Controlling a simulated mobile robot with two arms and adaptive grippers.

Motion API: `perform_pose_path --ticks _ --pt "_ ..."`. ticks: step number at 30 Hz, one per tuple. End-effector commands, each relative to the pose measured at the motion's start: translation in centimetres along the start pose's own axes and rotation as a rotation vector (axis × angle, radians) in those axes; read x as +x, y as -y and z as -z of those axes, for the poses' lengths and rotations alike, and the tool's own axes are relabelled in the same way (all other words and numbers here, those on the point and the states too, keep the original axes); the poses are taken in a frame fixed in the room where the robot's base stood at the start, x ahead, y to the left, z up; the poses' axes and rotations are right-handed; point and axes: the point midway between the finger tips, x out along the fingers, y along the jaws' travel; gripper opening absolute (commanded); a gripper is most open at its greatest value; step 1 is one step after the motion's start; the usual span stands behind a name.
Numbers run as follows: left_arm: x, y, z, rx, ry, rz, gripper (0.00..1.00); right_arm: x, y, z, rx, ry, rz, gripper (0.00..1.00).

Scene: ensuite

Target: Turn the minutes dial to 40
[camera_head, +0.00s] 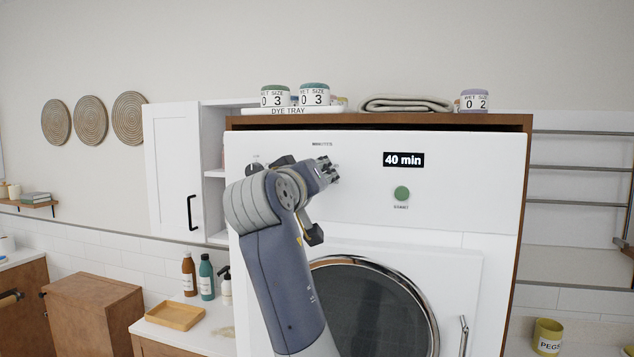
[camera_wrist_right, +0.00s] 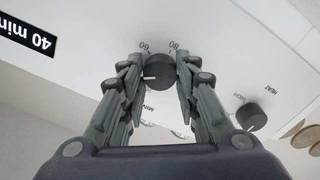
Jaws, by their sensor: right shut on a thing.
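The minutes dial (camera_wrist_right: 160,76) is a round dark knob with a white mark, on the white panel of the washer-like machine. In the right wrist view its mark points left, and the labels 60 and 80 show beside it. My right gripper (camera_wrist_right: 160,66) is shut on it, one finger on each side. In the head view my right gripper (camera_head: 331,172) is at the panel and hides the dial. The black display (camera_head: 403,159) reads "40 min"; it also shows in the right wrist view (camera_wrist_right: 27,33). My left gripper is not in view.
A heat dial (camera_wrist_right: 251,117) sits beside the minutes dial. A green round button (camera_head: 402,193) is below the display. The round glass door (camera_head: 370,310) lies under the panel. Jars, a dye tray (camera_head: 291,111) and a folded towel (camera_head: 405,103) stand on top.

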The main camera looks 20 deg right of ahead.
Motion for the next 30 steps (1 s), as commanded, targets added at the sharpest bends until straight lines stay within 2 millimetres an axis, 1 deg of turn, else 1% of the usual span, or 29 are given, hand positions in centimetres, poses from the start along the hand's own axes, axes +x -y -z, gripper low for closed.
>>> perform_pose_path --ticks 6,17,18,20,21,30 --pt "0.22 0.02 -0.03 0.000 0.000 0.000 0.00 0.03 0.10 -0.12 0.033 0.003 0.002 0.06" --pt "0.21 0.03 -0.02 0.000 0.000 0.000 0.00 0.03 0.09 -0.10 0.035 0.003 0.002 0.06" --pt "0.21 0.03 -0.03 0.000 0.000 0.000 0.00 0.03 0.09 -0.10 0.035 0.003 0.002 0.32" --pt "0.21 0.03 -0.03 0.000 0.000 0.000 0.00 0.03 0.09 -0.10 0.035 0.003 0.002 0.45" --pt "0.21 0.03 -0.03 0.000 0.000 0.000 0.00 0.03 0.08 -0.09 0.035 0.003 0.001 0.50" --pt "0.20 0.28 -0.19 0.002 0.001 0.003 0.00 -0.03 0.03 -0.03 0.035 0.001 0.001 0.50"
